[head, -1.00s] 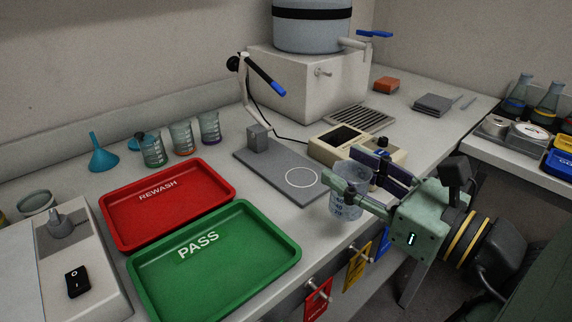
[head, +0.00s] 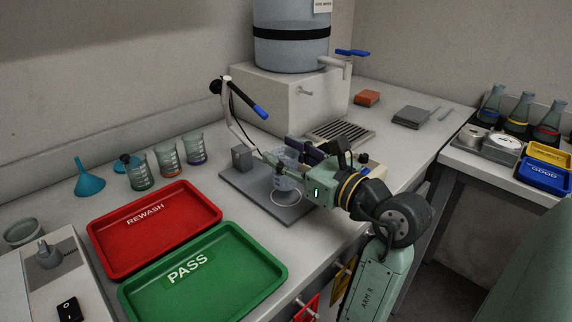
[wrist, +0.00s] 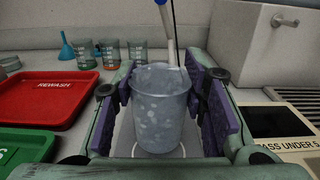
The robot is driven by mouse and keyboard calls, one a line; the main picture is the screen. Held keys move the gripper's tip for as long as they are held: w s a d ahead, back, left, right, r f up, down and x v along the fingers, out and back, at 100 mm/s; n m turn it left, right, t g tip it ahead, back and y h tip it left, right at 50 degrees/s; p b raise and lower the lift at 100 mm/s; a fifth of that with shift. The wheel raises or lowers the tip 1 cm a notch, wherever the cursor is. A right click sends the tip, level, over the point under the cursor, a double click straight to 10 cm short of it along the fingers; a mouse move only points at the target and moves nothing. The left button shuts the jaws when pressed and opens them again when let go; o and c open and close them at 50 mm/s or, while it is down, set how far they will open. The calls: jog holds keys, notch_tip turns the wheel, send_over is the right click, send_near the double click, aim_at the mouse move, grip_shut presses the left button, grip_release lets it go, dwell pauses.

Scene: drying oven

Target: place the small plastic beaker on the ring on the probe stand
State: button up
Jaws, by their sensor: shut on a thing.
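The small plastic beaker (head: 287,182) is clear and bluish, upright, and held between the jaws of my gripper (head: 284,162). In the wrist view the beaker (wrist: 162,112) sits between the two purple finger pads. The probe stand (head: 238,182) is a grey plate with a block and a white post. Its white ring (head: 287,204) lies under or just in front of the beaker, and parts of the ring (wrist: 134,150) show on both sides of the beaker's base. I cannot tell whether the beaker touches the plate. The blue-handled probe (head: 258,110) hangs on the arm above and behind.
A red REWASH tray (head: 118,252) and green PASS tray (head: 215,303) lie left of the stand. Several beakers (head: 167,155) and a blue funnel (head: 89,182) stand behind them. A beige meter (head: 372,168) is partly hidden behind my gripper. A large water tank (head: 290,45) stands behind.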

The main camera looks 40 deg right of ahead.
jog(key=shift+f, duration=1.35)
jog(key=shift+f, duration=0.2)
jog(key=o, duration=1.3)
jog(key=shift+r, duration=0.1)
jog(key=shift+s, duration=0.15)
jog(key=s, duration=0.4)
jog(key=s+b, duration=0.1)
jog(key=s, duration=0.2)
jog(key=s+d+b, duration=0.1)
jog(key=s, duration=0.3)
jog(key=shift+s+r, duration=0.1)
jog(key=shift+s, duration=0.25)
